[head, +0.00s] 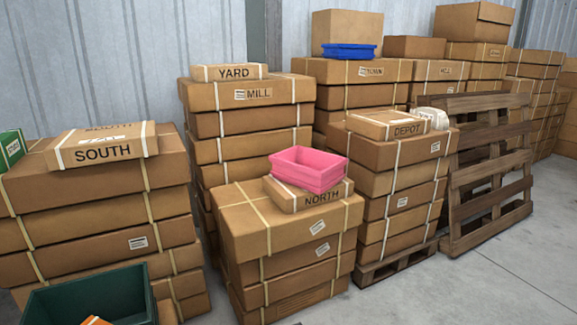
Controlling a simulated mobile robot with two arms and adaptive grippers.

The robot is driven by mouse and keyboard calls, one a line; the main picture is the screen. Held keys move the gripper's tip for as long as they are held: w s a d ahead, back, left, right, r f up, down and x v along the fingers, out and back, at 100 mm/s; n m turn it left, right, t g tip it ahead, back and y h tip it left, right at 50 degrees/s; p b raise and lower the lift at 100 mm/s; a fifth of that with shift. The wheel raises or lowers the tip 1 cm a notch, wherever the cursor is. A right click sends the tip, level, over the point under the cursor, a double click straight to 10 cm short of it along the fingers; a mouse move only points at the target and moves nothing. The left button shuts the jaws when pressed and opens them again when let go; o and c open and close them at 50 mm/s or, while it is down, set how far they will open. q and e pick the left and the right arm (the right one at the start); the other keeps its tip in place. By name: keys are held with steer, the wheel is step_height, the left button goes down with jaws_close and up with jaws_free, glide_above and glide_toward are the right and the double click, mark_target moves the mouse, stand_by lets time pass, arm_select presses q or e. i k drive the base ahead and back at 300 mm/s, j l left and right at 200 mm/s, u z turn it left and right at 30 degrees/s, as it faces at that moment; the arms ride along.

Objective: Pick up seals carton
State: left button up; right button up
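No carton in the head view carries a readable SEALS label, so I cannot tell which one is the seals carton. A small green carton (11,148) with a white label sits at the left edge, partly cut off by the frame. An orange item (96,321) shows at the bottom edge inside a dark green bin (137,284), mostly cut off. Neither of my grippers is in view.
Stacks of strapped cartons carry boxes marked SOUTH (102,153), YARD (233,74), NORTH (321,198) and DEPOT (407,130). A pink bin (310,172) sits on NORTH, a blue tray (343,50) farther back. Wooden pallets (490,180) lean at right; floor (480,275) is clear there.

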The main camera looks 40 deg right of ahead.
mark_target(440, 121)
steer(key=z, duration=2.2)
